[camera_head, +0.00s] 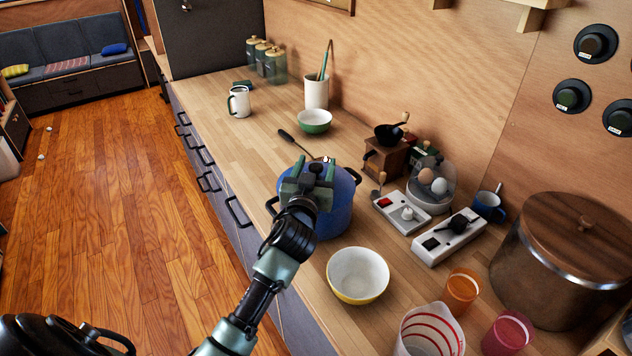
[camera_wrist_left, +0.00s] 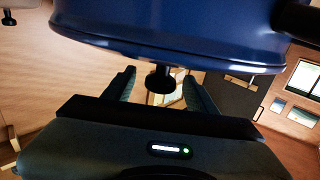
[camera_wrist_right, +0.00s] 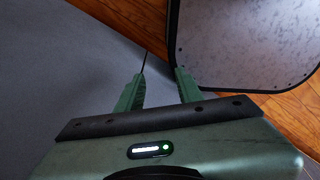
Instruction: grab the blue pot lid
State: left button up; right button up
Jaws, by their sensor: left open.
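The blue pot (camera_head: 333,218) stands on the wooden counter, with the blue pot lid (camera_head: 344,184) on top, partly hidden by my left gripper. My left gripper (camera_head: 314,168) is over the lid with its fingers apart. In the left wrist view, the blue lid and pot (camera_wrist_left: 175,30) fill the top, and the dark lid knob (camera_wrist_left: 159,80) shows between the open fingers of my left gripper (camera_wrist_left: 160,80). I cannot tell whether the fingers touch it. My right gripper (camera_wrist_right: 158,82) is open and empty, away from the counter items.
A yellow-rimmed bowl (camera_head: 358,274) stands in front of the pot. A black utensil (camera_head: 293,141) and a green bowl (camera_head: 314,121) lie behind.

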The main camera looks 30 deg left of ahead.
pick_arm(q)
jog(key=shift+s, duration=0.15)
jog(key=c, duration=0.4)
grip_shut()
dwell(0.8)
